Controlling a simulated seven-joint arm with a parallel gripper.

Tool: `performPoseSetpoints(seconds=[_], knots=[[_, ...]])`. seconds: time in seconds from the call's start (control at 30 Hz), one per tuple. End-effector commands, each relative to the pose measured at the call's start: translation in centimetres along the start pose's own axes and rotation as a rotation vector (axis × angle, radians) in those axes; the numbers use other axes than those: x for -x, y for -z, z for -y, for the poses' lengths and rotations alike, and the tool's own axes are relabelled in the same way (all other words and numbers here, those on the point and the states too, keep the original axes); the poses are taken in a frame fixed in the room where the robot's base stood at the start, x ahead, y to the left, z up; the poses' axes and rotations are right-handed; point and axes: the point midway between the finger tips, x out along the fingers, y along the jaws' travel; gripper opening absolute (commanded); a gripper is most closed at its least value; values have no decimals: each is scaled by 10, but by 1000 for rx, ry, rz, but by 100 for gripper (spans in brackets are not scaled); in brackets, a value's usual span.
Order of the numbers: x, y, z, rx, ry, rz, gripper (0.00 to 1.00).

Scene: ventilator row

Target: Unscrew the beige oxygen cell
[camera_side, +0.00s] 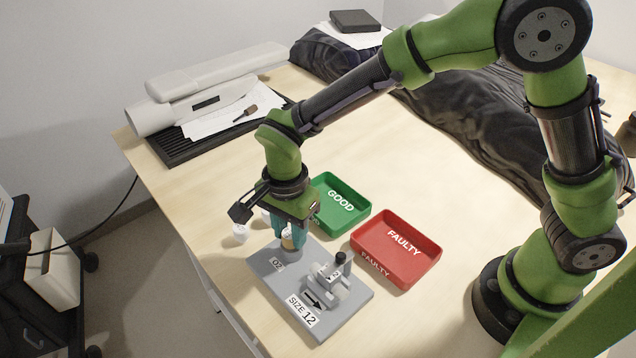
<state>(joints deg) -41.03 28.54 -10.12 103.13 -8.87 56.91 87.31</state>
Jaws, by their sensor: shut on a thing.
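The beige oxygen cell (288,242) stands upright at the O2 spot of the grey base plate (342,315). My gripper (289,245) points straight down with its teal fingers shut on the cell. The fingers hide much of the cell, and I cannot tell how far it is threaded in.
A grey fixture (328,286) with a black knob stands on the plate, near a "SIZE 12" label. A green GOOD tray (341,203) and a red FAULTY tray (396,249) lie behind and to the right, both empty. Small white pieces (241,232) stand left of the gripper.

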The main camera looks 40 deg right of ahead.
Motion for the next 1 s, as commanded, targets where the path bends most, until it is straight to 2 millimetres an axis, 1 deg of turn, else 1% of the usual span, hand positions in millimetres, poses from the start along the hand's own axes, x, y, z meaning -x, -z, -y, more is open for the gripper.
performPoseSetpoints(seconds=[0.17,0.23,0.5,0.6,1.0], knots=[[0,0,0,2,-1,-1,5],[0,0,0,38,-1,0,5],[0,0,0,430,-1,2,5],[0,0,0,507,-1,1,5],[1,0,0,524,-1,1,5]])
